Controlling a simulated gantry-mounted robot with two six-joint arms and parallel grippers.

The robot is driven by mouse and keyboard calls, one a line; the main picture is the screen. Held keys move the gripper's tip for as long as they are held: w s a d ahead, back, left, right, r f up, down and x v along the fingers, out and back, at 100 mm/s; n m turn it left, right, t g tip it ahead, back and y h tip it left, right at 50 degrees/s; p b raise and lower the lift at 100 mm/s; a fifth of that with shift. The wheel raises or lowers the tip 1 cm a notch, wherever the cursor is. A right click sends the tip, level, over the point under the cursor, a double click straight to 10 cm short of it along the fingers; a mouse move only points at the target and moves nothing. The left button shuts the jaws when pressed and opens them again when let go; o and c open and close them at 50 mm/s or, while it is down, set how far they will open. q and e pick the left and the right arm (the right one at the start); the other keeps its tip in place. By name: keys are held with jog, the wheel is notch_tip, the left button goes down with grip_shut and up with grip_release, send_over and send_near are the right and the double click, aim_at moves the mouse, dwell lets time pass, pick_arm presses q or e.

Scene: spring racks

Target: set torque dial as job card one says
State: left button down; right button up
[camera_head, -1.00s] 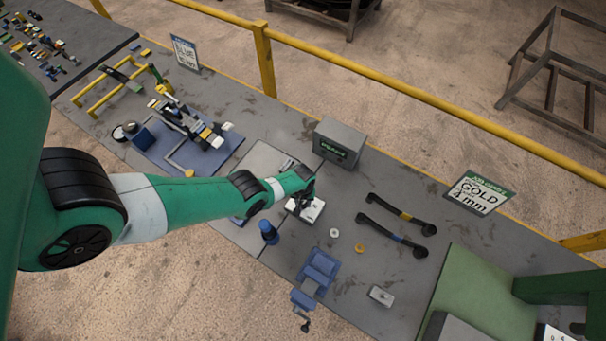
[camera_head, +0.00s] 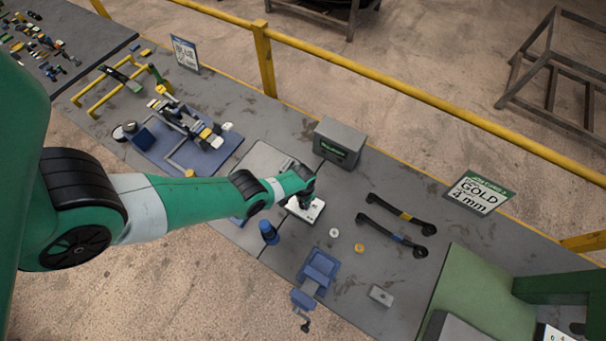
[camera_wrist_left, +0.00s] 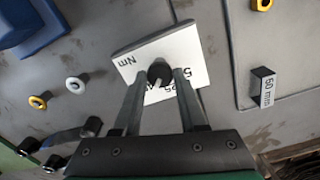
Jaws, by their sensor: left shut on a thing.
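The white torque dial plate (camera_head: 314,212) lies on the bench below my left gripper (camera_head: 304,201). It also shows in the left wrist view (camera_wrist_left: 190,55), with "Nm" and part of some numbers readable. My left gripper (camera_wrist_left: 160,78) is shut on the round black knob (camera_wrist_left: 159,70) at the plate's middle. The knob has a pale pointer mark; the fingers hide part of the scale. A job card (camera_head: 480,192) reading "GOLD 4 mm" stands at the right, and another card (camera_head: 185,53) reading "BLUE" stands at the back left. Their small print is unclear. My right gripper is not in view.
A blue vise (camera_head: 318,270), a blue cylinder (camera_head: 269,232) and two small rings (camera_head: 359,248) lie near the dial. A grey box (camera_head: 338,143) stands behind it. Two black-ended bars (camera_head: 393,235) lie to the right. A blue fixture tray (camera_head: 225,158) stands left.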

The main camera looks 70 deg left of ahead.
pick_arm(q)
jog(key=shift+m, duration=0.7)
jog(key=shift+c, duration=2.2)
grip_release()
